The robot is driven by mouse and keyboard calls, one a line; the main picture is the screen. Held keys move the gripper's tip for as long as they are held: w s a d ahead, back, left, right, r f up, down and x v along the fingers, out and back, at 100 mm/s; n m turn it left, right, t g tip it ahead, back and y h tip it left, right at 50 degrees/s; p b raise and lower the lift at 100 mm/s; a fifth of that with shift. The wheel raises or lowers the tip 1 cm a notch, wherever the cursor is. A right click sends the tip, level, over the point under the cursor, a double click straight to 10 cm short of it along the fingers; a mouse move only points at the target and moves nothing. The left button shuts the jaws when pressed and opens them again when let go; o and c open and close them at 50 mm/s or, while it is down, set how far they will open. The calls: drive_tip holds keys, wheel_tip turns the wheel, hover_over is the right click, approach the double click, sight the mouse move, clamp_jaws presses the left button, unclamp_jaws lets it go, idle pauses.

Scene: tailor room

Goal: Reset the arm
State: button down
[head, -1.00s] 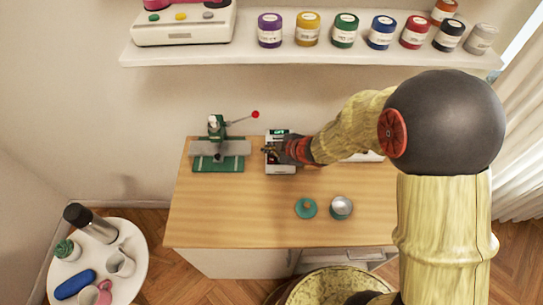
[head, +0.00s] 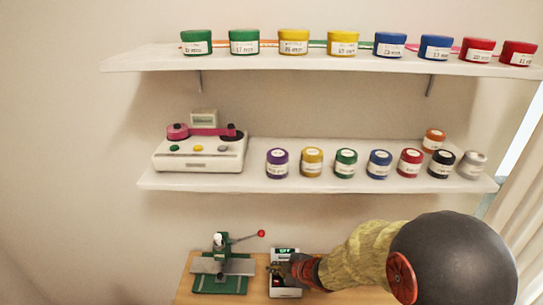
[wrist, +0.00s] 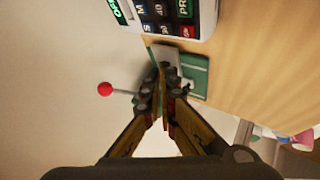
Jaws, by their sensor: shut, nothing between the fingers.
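My gripper (head: 283,271) is at the end of my raised arm, over the table at the bottom of the head view. It is in front of a white device with a keypad and a green label (head: 285,252). In the wrist view my gripper (wrist: 165,72) has its fingers together, with nothing between them. The keypad device (wrist: 170,10) shows at the top of the wrist view. The green press-like tool with a red-knobbed lever (head: 220,283) stands left of my gripper, and its green base (wrist: 194,77) shows beyond the fingertips.
The wooden table (head: 184,280) lies below. A shelf (head: 330,186) above holds a white machine (head: 198,153) and several jars. A higher shelf (head: 150,62) holds several coloured containers. A curtain (head: 515,215) hangs at the right.

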drive_tip(key=d+f+m+h, duration=0.1)
drive_tip(key=d, duration=0.1)
drive_tip(key=s+d+f+m+h, duration=0.1)
drive_tip(key=d, duration=0.2)
drive_tip(key=s+d+f+m+g+h, duration=0.1)
drive_tip(key=d, duration=0.2)
drive_tip(key=shift+s+f+m+h, duration=0.25)
drive_tip(key=shift+f+m+h, duration=0.05)
drive_tip(key=shift+f, duration=0.05)
drive_tip(key=s+d+r+m+g+h, duration=0.2)
drive_tip(key=s+d+r+m, duration=0.3)
drive_tip(key=s+r, duration=0.25)
drive_tip(key=s+d+r+m+g+h, duration=0.1)
drive_tip(key=s+d+r+m+h, duration=0.1)
drive_tip(key=s+d+r+m, duration=0.55)
drive_tip(key=s+a+r+t+y, duration=0.1)
drive_tip(key=s+a+r, duration=0.1)
drive_tip(key=s+r, duration=0.2)
drive_tip(key=s+a+r+t+y, duration=0.1)
drive_tip(key=s+r, duration=0.4)
drive_tip(key=r, duration=0.4)
drive_tip(key=shift+s+a+r+m+t, duration=0.3)
drive_tip(key=shift+a+r+m, duration=0.05)
drive_tip(key=shift+r, duration=0.05)
